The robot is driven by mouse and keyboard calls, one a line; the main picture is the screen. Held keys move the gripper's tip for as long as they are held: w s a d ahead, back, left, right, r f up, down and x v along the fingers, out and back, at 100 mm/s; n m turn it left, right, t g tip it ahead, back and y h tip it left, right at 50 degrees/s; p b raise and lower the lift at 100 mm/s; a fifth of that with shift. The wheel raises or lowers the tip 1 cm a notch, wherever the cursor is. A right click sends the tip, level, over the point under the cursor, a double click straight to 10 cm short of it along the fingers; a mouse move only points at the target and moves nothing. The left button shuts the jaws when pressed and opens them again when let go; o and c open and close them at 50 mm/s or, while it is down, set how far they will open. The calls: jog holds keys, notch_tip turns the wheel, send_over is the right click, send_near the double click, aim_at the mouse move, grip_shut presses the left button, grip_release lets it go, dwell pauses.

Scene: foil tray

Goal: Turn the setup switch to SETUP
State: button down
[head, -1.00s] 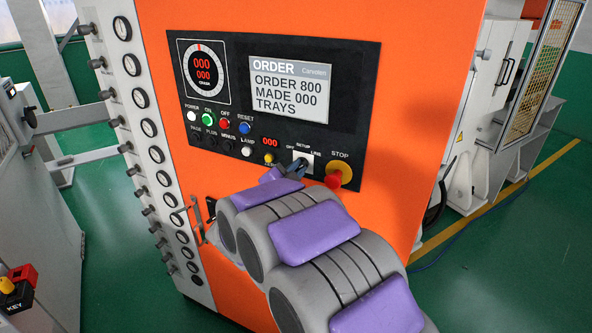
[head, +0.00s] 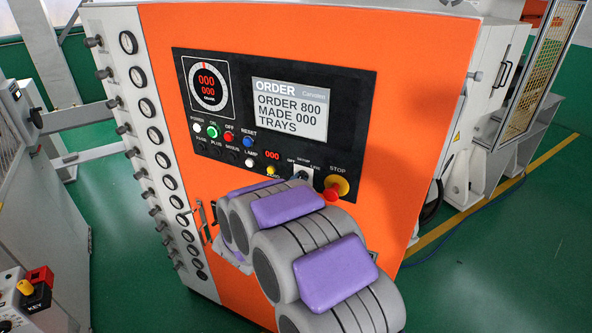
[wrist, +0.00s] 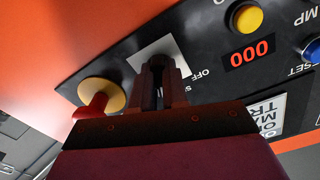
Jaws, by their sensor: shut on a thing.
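The setup switch's white plate (head: 296,173) sits low on the black control panel, left of the STOP button, with OFF, SETUP and LINE labels around it. In the wrist view the white plate (wrist: 173,46) is right behind my gripper (wrist: 160,72). The two dark fingers are shut on the switch knob, which is mostly hidden between them. Its pointing direction cannot be told. In the head view my arm covers most of the gripper.
The red STOP button (head: 331,194) on its yellow base is close beside the switch; it also shows in the wrist view (wrist: 92,106). The yellow button (wrist: 248,19) is on the other side.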

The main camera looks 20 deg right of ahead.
jog(key=shift+w+r+n+p, duration=0.1)
jog(key=shift+r+n+p, duration=0.1)
jog(key=shift+n+p, duration=0.9)
jog(key=shift+r+n+p, duration=0.15)
jog(key=shift+n+p, duration=0.65)
jog(key=shift+p, duration=0.6)
jog(key=c, duration=1.4)
grip_release()
jog(key=shift+a, duration=0.1)
jog(key=shift+o, duration=1.3)
jog(key=shift+f, duration=0.2)
jog(key=b+v, duration=0.1)
jog(key=v, duration=1.6)
jog(key=shift+a+f+b, duration=0.15)
jog(key=shift+b, duration=0.15)
